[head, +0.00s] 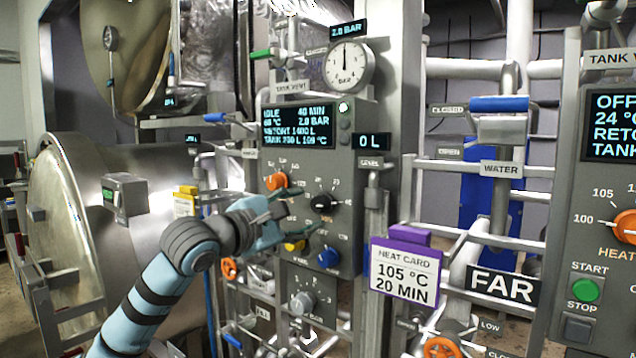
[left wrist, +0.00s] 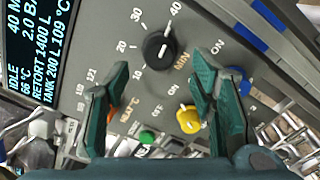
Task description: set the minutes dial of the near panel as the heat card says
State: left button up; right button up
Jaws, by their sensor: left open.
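The black minutes dial (head: 323,203) is on the grey middle panel (head: 345,235), with marks from 10 to 40. In the left wrist view the dial (left wrist: 160,50) stands beyond and between my fingertips, apart from them. The panel's screen (head: 298,126) reads IDLE, 40 MIN, 66 °C, 2.0 BAR. The heat card (head: 403,274) in a purple holder reads 105 °C, 20 MIN. My left gripper (head: 291,208) is open and empty, just left of the dial in the head view; its fingers (left wrist: 158,85) also show in the left wrist view. My right gripper is not in view.
An orange heat knob (head: 277,181), a yellow knob (left wrist: 189,119) and a blue knob (head: 329,258) surround the dial. A FAR sign (head: 503,285) is left of the right-hand panel. Pipes and valves crowd both sides. A large steel vessel (head: 85,220) is at left.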

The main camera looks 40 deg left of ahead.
aim_at(316, 206)
pick_arm(q)
jog(key=w, duration=0.1)
jog(key=w+p, duration=0.1)
jog(key=w, duration=0.3)
jog(key=shift+r+p, duration=0.25)
jog(key=shift+p, duration=0.1)
jog(key=shift+w+f, duration=0.15)
jog(key=shift+w, duration=0.1)
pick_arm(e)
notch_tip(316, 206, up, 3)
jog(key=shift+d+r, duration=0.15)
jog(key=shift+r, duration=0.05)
pick_arm(q)
jog(key=shift+f, duration=0.1)
jog(key=c, duration=1.1)
